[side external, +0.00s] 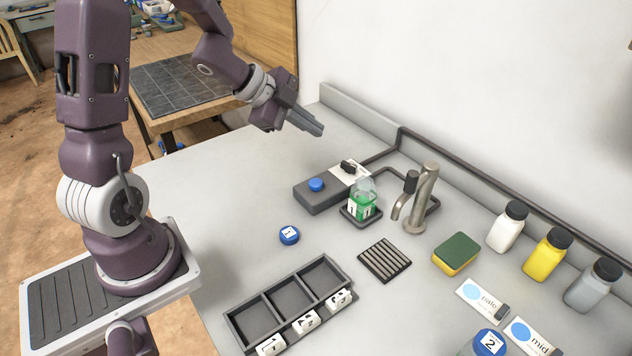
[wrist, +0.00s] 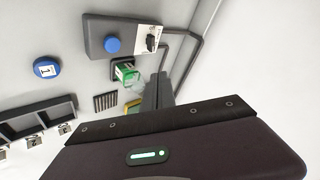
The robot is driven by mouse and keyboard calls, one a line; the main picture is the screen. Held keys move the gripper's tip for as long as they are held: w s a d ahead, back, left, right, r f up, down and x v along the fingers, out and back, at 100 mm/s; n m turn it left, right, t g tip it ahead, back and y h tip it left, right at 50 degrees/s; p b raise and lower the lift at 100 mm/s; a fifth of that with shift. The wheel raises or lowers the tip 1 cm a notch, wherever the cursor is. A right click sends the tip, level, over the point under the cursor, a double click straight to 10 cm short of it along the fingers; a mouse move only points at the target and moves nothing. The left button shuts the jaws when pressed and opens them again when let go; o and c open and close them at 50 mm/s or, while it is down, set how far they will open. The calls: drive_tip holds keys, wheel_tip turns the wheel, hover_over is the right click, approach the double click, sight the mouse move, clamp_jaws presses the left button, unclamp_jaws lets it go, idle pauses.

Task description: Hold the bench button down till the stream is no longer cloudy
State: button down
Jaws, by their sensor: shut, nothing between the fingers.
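The bench button (side external: 316,184) is a blue dome on a dark grey box (side external: 322,198); it also shows at the top of the wrist view (wrist: 112,45). My gripper (side external: 318,131) is shut and empty, held in the air above the bench, clear of the button. Its fingers also show in the wrist view (wrist: 160,84). The metal tap (side external: 422,200) stands right of the box, its spout over the bench near a slotted drain (side external: 385,260). I cannot make out any stream at the spout. A small clear vessel with green contents (side external: 362,205) sits on a dark stand between box and tap.
A three-compartment tray (side external: 288,295) with white numbered tags lies in front. A blue lid marked 1 (side external: 289,236) lies near the box. A sponge (side external: 456,254), several bottles (side external: 506,228) and cards are at right. A dark pipe runs along the wall.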

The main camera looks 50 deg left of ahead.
sight(311, 182)
drive_tip(key=shift+s+d+f+m+h, duration=0.15)
drive_tip(key=shift+s+d+f+h, duration=0.05)
drive_tip(key=shift+f+h, duration=0.15)
drive_tip(key=shift+s+d+f+m+h, duration=0.15)
drive_tip(key=shift+s+f+h, duration=0.1)
drive_tip(key=shift+f, duration=0.1)
drive_tip(key=shift+w+f, duration=0.1)
drive_tip(key=shift+f, duration=4.3)
drive_tip(key=shift+f, duration=0.15)
drive_tip(key=shift+f, duration=0.25)
drive_tip(key=shift+f, duration=0.55)
drive_tip(key=shift+r, duration=0.1)
idle(0.8)
drive_tip(key=shift+r, duration=0.9)
